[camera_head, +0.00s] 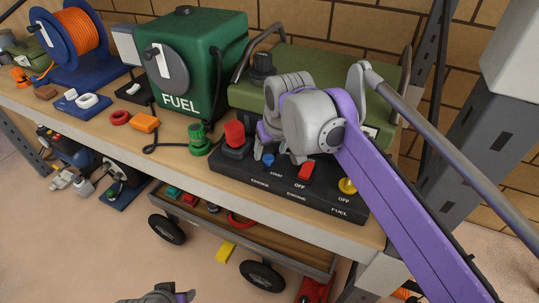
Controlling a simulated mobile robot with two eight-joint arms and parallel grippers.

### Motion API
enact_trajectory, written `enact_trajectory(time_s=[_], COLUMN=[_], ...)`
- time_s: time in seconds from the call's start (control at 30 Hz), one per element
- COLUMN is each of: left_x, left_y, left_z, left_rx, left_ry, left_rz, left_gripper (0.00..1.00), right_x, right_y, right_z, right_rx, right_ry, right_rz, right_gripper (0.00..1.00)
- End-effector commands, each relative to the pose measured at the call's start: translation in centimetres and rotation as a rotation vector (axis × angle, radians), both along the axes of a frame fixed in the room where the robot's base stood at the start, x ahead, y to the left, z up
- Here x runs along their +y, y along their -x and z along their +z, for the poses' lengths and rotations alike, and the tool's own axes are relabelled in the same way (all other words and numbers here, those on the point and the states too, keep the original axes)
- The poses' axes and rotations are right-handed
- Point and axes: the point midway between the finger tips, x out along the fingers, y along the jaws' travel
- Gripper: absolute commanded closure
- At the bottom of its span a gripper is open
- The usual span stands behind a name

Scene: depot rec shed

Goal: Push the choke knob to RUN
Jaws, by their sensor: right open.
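The black control panel (322,203) stands on the bench at the foot of the green generator (318,70). A small blue knob (268,158) sits near the labels START and CHOKE, and appears to be the choke knob. My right gripper (279,154) is open, pointing down over the panel at this knob. One finger is beside the knob; contact cannot be told, and the gripper hides part of the panel behind it. Part of my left gripper (160,294) shows at the bottom edge, too cut off to read its jaws.
A red engine switch (305,171) and a yellow fuel knob (347,186) sit right of the blue knob. A red knob (234,133) and a green connector (199,139) stand to its left. A green fuel tank (217,54) is behind. A cart (283,250) stands below the bench.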

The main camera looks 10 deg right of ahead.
Motion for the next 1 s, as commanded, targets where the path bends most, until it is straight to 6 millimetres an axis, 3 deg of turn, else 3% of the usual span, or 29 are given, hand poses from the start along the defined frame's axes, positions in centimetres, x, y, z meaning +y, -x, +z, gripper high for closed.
enact_trajectory(time_s=[0.2,0.53,0.9,1.0], left_x=[0.0,0.0,0.0,0.0], left_y=[0.0,0.0,0.0,0.0], left_z=[-0.2,-0.3,-0.3,-0.3], left_rx=[0.001,0.001,0.001,0.001], left_ry=[0.000,0.000,0.000,0.000], left_rz=[0.000,0.000,0.000,0.000], left_gripper=[0.50,0.50,0.50,0.50], right_x=[0.2,0.2,0.2,0.2], right_y=[-0.9,-1.0,-1.0,-1.0], right_z=[-2.2,-2.5,-2.5,-2.5], right_rx=[0.000,0.000,0.000,0.000], right_ry=[0.000,0.000,0.000,0.000], right_rz=[0.000,-0.001,0.000,-0.001], right_gripper=[0.33,0.33,0.98,1.00])
